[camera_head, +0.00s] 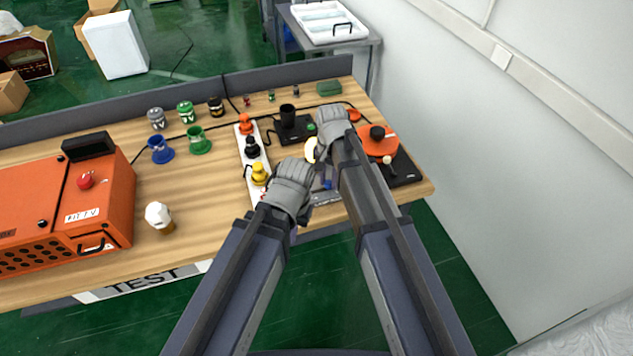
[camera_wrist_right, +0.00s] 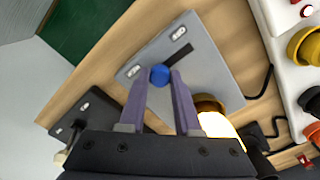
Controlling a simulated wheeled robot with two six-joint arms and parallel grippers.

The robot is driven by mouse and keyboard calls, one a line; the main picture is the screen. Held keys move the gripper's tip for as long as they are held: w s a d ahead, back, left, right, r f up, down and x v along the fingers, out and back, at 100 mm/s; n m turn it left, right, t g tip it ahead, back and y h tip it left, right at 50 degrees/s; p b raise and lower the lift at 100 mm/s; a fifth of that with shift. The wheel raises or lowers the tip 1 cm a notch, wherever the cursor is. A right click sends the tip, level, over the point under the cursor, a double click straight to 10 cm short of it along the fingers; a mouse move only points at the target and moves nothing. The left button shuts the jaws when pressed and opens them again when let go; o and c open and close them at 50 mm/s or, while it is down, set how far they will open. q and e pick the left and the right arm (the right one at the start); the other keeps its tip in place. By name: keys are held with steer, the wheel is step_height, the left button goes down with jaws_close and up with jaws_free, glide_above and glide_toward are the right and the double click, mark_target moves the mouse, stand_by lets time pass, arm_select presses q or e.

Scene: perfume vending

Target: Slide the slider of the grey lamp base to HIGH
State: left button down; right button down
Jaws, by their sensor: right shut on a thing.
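In the head view my arms mostly cover the grey base (camera_head: 327,198).
A white strip with red, black and yellow knobs (camera_head: 259,172) lies left of the base. A black base with a cup (camera_head: 288,115) is behind, and an orange disc lamp (camera_head: 378,143) on a black base is right. An orange case (camera_head: 100,205) stands far left.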

steer(key=shift+w+d, duration=0.25)
steer(key=shift+d, duration=0.45)
steer(key=shift+w+d, duration=0.25)
steer(key=shift+d, duration=0.5)
steer(key=c, duration=0.6)
jaws_free()
steer(key=shift+r, duration=0.1)
step_height(320, 180, up, 8)
steer(key=p, duration=0.7)
steer(key=shift+p, duration=0.4)
steer(key=shift+f, duration=0.2)
